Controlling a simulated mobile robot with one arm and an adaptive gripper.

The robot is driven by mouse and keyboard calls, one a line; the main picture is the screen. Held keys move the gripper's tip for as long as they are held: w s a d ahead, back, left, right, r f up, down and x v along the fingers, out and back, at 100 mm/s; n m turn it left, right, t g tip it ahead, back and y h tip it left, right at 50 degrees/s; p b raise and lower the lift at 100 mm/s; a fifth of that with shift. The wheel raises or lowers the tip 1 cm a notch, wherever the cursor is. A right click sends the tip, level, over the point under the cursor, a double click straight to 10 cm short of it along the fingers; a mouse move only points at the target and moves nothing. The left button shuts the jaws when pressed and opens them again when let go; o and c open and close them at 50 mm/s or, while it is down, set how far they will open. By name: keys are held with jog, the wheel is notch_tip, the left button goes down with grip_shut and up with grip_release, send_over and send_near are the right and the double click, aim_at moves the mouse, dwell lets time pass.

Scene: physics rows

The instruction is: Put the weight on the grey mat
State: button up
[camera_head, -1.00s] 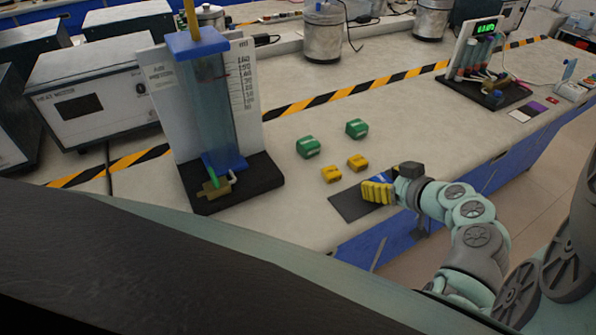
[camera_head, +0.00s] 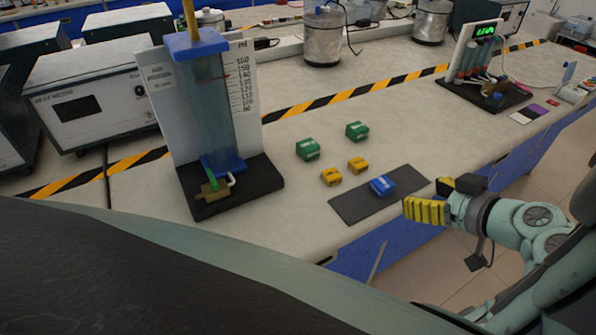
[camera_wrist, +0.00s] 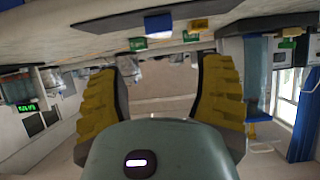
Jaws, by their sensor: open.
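A blue weight (camera_head: 383,186) rests on the dark grey mat (camera_head: 350,207) near the front edge of the bench, toward the mat's middle. It also shows in the wrist view (camera_wrist: 158,25), upside down near the top. My gripper (camera_head: 408,209) is to the right of the weight and apart from it, near the mat's right end and the bench edge. In the wrist view its two yellow fingers stand wide apart (camera_wrist: 160,90) with nothing between them.
Two green weights (camera_head: 308,149) and two yellow weights (camera_head: 331,177) sit behind the mat. A water-column apparatus (camera_head: 262,182) on a black base stands left of them. Another apparatus (camera_head: 500,98) is at the back right. The bench between is clear.

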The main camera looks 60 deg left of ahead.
jog(key=shift+d+r, duration=0.15)
jog(key=shift+d, duration=0.2)
